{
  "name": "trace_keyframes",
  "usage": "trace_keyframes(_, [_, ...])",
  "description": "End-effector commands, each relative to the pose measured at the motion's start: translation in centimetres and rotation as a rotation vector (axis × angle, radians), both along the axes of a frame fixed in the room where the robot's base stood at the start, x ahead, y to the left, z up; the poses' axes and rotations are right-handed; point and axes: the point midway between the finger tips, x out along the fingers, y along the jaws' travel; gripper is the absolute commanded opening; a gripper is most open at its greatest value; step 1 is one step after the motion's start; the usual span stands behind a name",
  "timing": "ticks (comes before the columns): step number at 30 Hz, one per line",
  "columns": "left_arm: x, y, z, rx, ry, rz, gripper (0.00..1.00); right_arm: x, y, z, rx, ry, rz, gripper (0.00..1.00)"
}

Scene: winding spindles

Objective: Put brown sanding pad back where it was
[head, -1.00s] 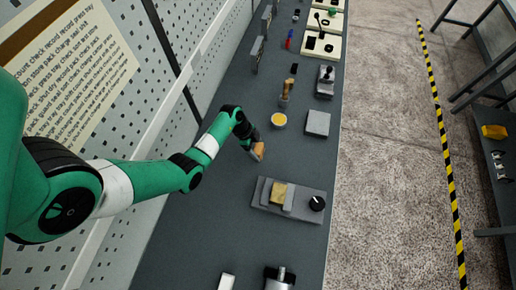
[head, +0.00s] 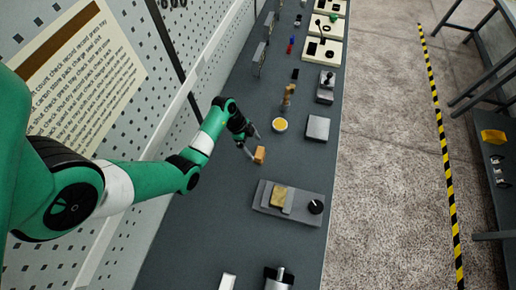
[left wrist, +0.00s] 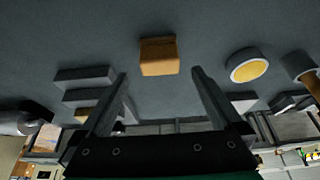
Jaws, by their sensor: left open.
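The brown sanding pad (head: 260,155) is a small orange-brown block resting on the grey bench, left of centre. It also shows in the left wrist view (left wrist: 158,56), beyond the fingertips. My left gripper (head: 252,145) is open and empty just behind and to the left of the pad. In the left wrist view my gripper's two fingers (left wrist: 158,74) are spread wide, with the pad apart from them. My right gripper is not in view.
A grey fixture (head: 262,206) holding a tan block (head: 279,197) and a black knob (head: 315,207) stands nearer on the bench. A round dish with yellow contents (head: 280,125) and a grey block (head: 317,128) stand farther off. Bench around the pad is clear.

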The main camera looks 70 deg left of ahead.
Motion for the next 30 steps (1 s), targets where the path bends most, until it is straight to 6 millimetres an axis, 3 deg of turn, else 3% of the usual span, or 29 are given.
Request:
trace_keyframes(1, [-0.4,0.4,1.6,0.001,-0.002,0.002,1.00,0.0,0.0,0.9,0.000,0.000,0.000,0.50])
trace_keyframes(3, [-0.9,0.7,2.9,0.001,-0.002,0.002,1.00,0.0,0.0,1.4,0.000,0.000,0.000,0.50])
trace_keyframes(7, [-1.4,1.1,4.5,0.001,-0.001,0.000,1.00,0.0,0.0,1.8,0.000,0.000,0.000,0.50])
trace_keyframes(22, [-1.5,1.2,5.0,0.002,-0.006,-0.003,1.00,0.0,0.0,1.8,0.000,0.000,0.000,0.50])
trace_keyframes(26, [1.5,1.1,6.9,0.039,-0.126,-0.056,1.00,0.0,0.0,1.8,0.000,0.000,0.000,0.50])
trace_keyframes(29, [6.6,0.6,10.9,0.106,-0.349,-0.146,1.00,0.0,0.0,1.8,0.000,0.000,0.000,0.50])
trace_keyframes(30, [8.9,0.1,13.3,0.138,-0.464,-0.187,1.00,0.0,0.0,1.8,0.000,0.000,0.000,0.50])
